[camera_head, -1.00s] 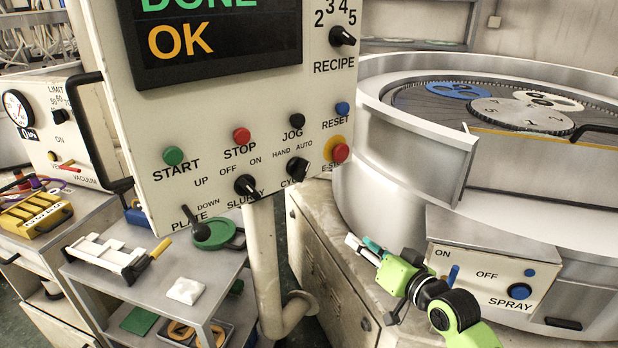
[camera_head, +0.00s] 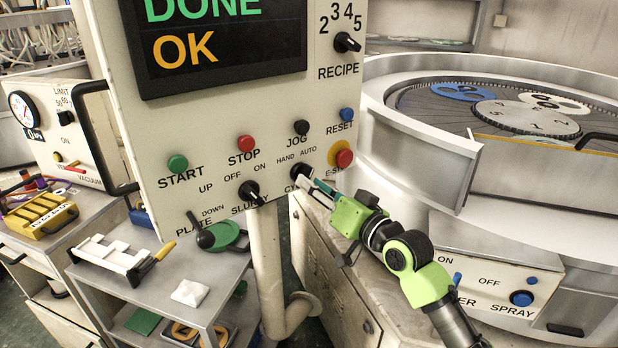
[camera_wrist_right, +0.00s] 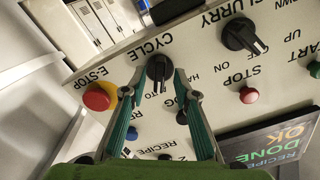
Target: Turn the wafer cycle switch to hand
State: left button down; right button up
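The wafer cycle switch is a black rotary knob (camera_head: 301,171) at the lower right of the control panel (camera_head: 220,120). It carries the CYCLE label and sits below the words HAND and AUTO. In the right wrist view the knob (camera_wrist_right: 159,68) appears upside down, between my fingertips. My right gripper (camera_head: 316,189) is open at the knob, one finger on each side. The wrist view shows gaps between the fingers (camera_wrist_right: 158,84) and the knob, with no clear contact. In the head view the fingertips partly cover the knob and its label. My left gripper is not in view.
The SLURRY knob (camera_head: 249,192) is left of the cycle switch. The red E-STOP button (camera_head: 344,158) is close on the right. The JOG button (camera_head: 301,128) is above. A spray box (camera_head: 490,280) stands at the lower right, and a grey cart (camera_head: 150,290) at the lower left.

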jog(key=shift+x, duration=1.05)
grip_shut()
